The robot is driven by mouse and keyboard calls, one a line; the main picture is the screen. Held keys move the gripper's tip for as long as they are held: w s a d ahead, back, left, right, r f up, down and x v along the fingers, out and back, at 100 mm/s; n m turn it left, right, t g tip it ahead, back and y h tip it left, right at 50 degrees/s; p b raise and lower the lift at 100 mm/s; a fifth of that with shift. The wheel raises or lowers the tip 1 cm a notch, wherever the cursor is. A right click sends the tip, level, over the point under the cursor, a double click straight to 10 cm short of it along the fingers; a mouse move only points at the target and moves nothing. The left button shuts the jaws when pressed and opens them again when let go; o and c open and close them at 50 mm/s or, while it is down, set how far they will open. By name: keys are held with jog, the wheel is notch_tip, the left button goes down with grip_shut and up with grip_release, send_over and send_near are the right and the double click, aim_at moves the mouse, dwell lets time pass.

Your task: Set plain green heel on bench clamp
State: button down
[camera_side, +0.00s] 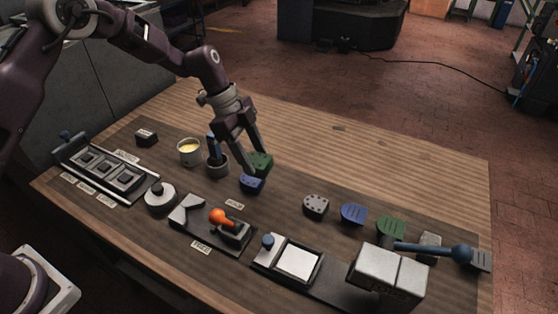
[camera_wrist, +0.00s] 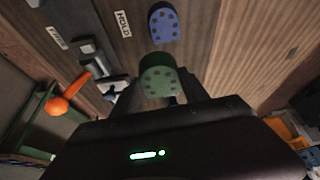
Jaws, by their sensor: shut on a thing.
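My gripper (camera_side: 250,158) is shut on a green heel (camera_side: 262,162), near the middle of the bench, behind a blue heel (camera_side: 252,183). In the wrist view the green heel (camera_wrist: 158,78) shows between the fingers, with dark dots on its visible face. The blue heel (camera_wrist: 164,22) lies apart from it, also dotted. Whether the green heel touches the bench is hard to tell. What looks like the bench clamp (camera_side: 232,232), a dark fixture with an orange-knobbed lever, stands left of and nearer than the blue heel. No heel shows on it.
A dotted grey heel (camera_side: 316,205), a ribbed blue heel (camera_side: 353,214) and a ribbed green heel (camera_side: 390,227) lie to the right. A press (camera_side: 388,273) with a blue handle stands front right. A cup (camera_side: 189,151) and a brush pot (camera_side: 217,166) stand close left of my gripper.

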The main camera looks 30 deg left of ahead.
jog(key=s+a+m, duration=0.1)
jog(key=s+a, duration=0.7)
jog(key=s, duration=0.6)
jog(key=shift+w+a+f, duration=0.1)
jog(key=shift+f, duration=3.85)
jog(key=shift+f, duration=0.55)
jog(key=shift+c, duration=2.4)
grip_release()
